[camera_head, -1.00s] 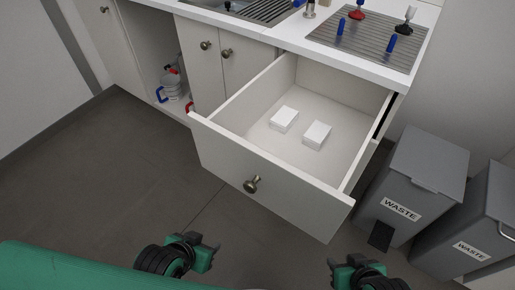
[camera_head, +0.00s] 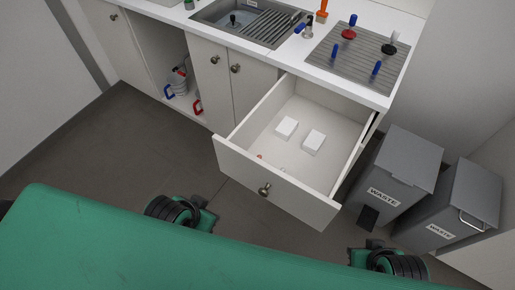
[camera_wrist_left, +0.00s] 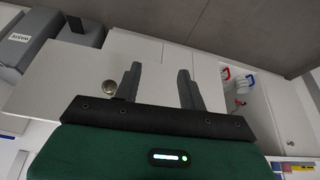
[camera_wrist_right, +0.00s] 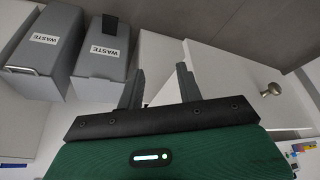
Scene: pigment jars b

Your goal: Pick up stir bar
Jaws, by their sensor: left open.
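The open drawer (camera_head: 228,148) holds two white boxes, one at the left (camera_head: 286,127) and one at the right (camera_head: 314,141). A tiny reddish thing (camera_head: 260,156) lies inside near the drawer's front wall, with a small pale spot near it; both are too small to identify, and I cannot make out a stir bar for sure. My left gripper (camera_wrist_left: 158,70) is open and empty, short of the drawer front in the head view. My right gripper (camera_wrist_right: 160,72) is also open and empty, to the right of the drawer front. My green body partly hides both in the head view.
Two grey waste bins (camera_head: 393,170) stand right of the drawer. The counter above carries a sink (camera_head: 235,18) and a ribbed mat (camera_head: 340,65) with red, blue and black-and-blue items. An open cabinet at left holds jugs (camera_head: 178,87). The floor at left is clear.

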